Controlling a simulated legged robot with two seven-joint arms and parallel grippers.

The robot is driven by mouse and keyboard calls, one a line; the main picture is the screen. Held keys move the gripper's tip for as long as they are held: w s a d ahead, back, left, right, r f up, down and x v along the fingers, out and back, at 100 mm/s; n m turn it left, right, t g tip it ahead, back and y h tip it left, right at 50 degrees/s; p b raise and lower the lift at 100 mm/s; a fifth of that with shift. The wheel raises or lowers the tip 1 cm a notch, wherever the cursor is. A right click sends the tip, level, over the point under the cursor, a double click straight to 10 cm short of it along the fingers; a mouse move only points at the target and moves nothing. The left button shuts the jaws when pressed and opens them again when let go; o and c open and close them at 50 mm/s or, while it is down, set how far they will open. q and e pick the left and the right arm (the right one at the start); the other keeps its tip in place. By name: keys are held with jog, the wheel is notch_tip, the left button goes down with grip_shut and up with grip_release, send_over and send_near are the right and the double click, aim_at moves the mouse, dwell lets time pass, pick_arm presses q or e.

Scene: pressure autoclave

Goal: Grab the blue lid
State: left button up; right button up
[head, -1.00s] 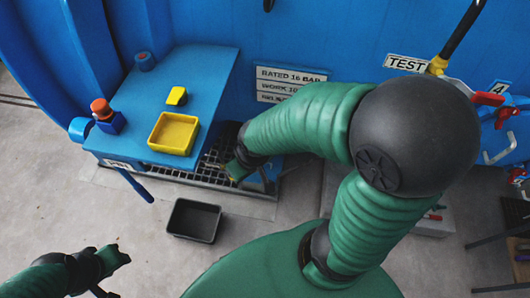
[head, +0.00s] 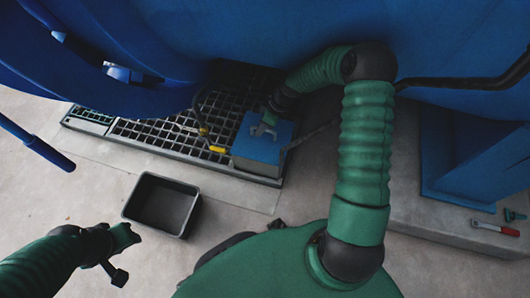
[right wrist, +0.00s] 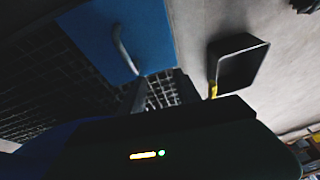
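The blue lid (head: 262,146) is a flat square blue block with a grey handle on top, on the dark grating in the head view. In the right wrist view the blue lid (right wrist: 118,30) and its curved grey handle are at upper left. My right gripper (head: 270,113) is above the lid's far edge, close to the handle; whether it touches is unclear. Its fingers are too small and dark to read. My left gripper (head: 122,256) is at lower left, away from the lid, with its fingers apart and nothing between them.
A black open bin (head: 161,204) stands on the floor left of the lid, and also shows in the right wrist view (right wrist: 238,62). Yellow-ended handles (head: 217,149) lie on the grating (head: 150,133). A blue vessel (head: 250,35) fills the back. A red-handled tool (head: 495,227) lies at right.

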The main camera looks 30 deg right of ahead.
jog(key=shift+n+t+y, duration=0.4)
jog(key=shift+n+t, duration=0.1)
jog(key=shift+t, duration=0.3)
jog(key=w+d+f+b, duration=0.1)
jog(key=f+b, duration=0.1)
jog(key=f, duration=0.2)
jog(key=w+d+f+b, duration=0.1)
jog(key=w+f+b, duration=0.1)
jog(key=f+b, duration=0.1)
jog(key=w+d+f+b, duration=0.1)
jog(key=w+f+b, duration=0.1)
jog(key=f, duration=0.4)
jog(key=shift+d+f+b, duration=0.1)
jog(key=shift+d+b, duration=0.3)
jog(key=shift+b, duration=0.3)
jog(key=shift+w+a, duration=0.15)
jog(key=shift+w, duration=0.05)
jog(key=shift+r, duration=0.25)
jog(key=shift+f, duration=0.1)
jog(key=c, duration=0.7)
grip_shut()
pick_arm(q)
notch_tip(320, 180, down, 10)
jog(key=a, duration=0.1)
jog(key=shift+a+r, duration=0.2)
jog(key=shift+s, duration=0.1)
pick_arm(e)
jog(key=shift+w, duration=0.1)
